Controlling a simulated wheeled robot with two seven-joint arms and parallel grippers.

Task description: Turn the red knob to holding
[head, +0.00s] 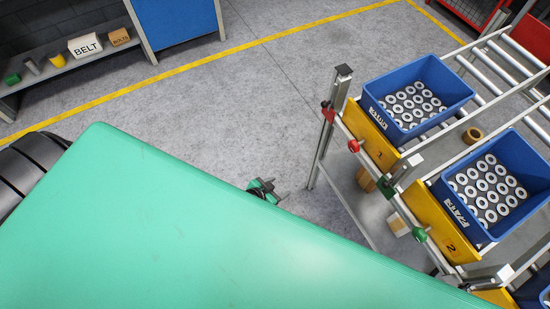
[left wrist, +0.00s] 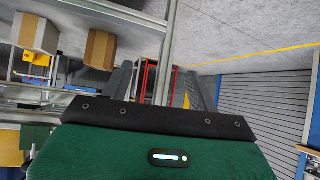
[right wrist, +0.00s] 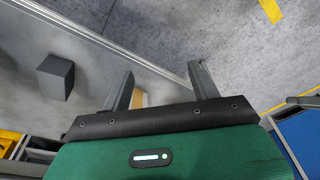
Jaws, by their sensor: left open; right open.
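The red knob (head: 353,146) sits on the front rail of the roller rack, beside the yellow plate marked 1 (head: 371,137). Its lettering cannot be read. Green knobs (head: 387,186) sit farther along the rail, with another (head: 419,235) by plate 2. My left gripper (head: 280,188) is open and empty, left of and apart from the red knob; its spread fingers also show in the left wrist view (left wrist: 165,85). My right gripper (right wrist: 160,78) is open and empty in the right wrist view and is hidden in the head view.
Blue bins (head: 419,85) and (head: 486,166) of metal rings stand on the rack. A metal post (head: 328,125) with a red fitting rises at its left end. Cardboard boxes (left wrist: 100,48) show in the left wrist view. The floor (head: 250,110) beyond is clear.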

